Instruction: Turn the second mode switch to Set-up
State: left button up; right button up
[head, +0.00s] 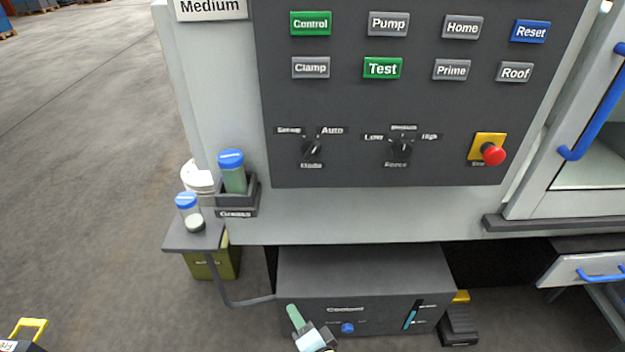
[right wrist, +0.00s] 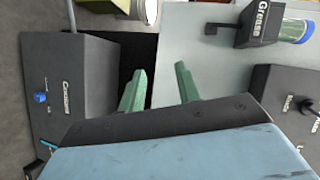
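The dark control panel (head: 350,110) carries two black rotary switches. The left one, a mode switch (head: 312,149), has small labels that seem to read Setup at upper left and Auto at upper right; its pointer seems to lean toward Auto. The right one is a force switch (head: 400,149) marked Low, Medium and High. I see only one switch labelled Mode. The mode switch also shows at the right edge of the right wrist view (right wrist: 306,106). My right gripper (head: 293,310) is below the panel, in front of the coolant box; its green fingers (right wrist: 158,80) are apart and empty. My left gripper is not in view.
A red stop button (head: 493,153) sits right of the switches. Buttons fill the panel above. A grease holder (head: 251,200) with a blue-capped bottle (head: 232,172) stands at left. The coolant box (head: 365,275) is below. A blue door handle (head: 590,110) is at right.

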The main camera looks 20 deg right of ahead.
aim_at(310, 156)
jog(key=w+r+m+t+h+b, duration=0.1)
jog(key=w+r+m+t+h, duration=0.15)
jog(key=r+m, duration=0.75)
jog(key=w+r+m+t+h+b, duration=0.1)
jog(key=w+r+m+t+h, duration=0.2)
jog(key=r+m, duration=0.65)
jog(key=s+d+r+m+g+h+b, duration=0.1)
jog(key=s+d+r+m, duration=0.1)
jog(key=r+m, duration=0.45)
jog(key=s+d+r+m+g+h+b, duration=0.1)
jog(key=s+d+r+m+g+b, duration=0.1)
jog(key=r+m, duration=0.45)
jog(key=shift+n, duration=0.25)
jog(key=p+x, duration=0.1)
jog(key=x, duration=1.2)
jog(key=shift+w+r+p, duration=0.15)
jog(key=shift+w+p, duration=0.05)
jog(key=shift+p, duration=0.1)
jog(key=shift+a, duration=0.1)
grip_shut()
